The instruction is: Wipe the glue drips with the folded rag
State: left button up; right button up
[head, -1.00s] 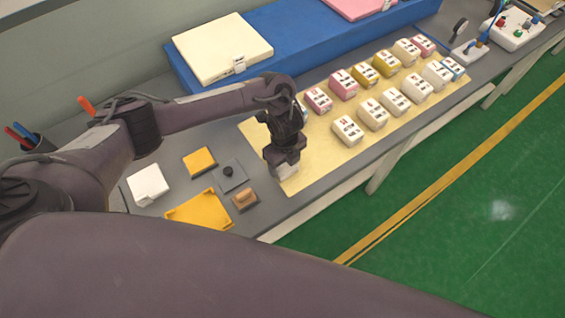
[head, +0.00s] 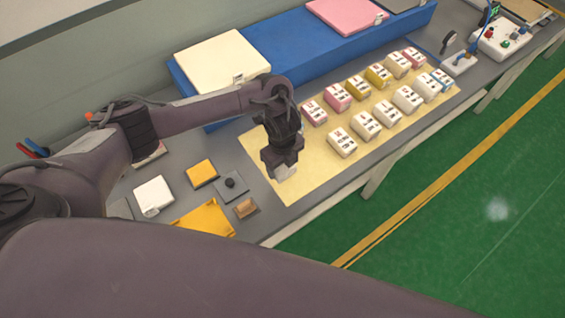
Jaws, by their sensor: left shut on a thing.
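My left gripper (head: 284,170) points down over the near left part of the pale yellow mat (head: 262,150). It is shut on a small whitish piece, which looks like the folded rag (head: 286,173). The rag is at or just above the mat; contact cannot be told. Glue drips cannot be made out on the mat at this size. My right gripper is not in view.
Rows of small white, pink and yellow blocks (head: 366,124) stand on the mat to the right. A white block (head: 154,195), an orange block (head: 202,173), a knobbed grey plate (head: 231,186), an orange tray (head: 205,217) and a brown block (head: 246,208) lie left. A blue platform (head: 290,50) stands behind.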

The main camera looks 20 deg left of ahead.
pick_arm(q)
jog(key=shift+r, duration=1.5)
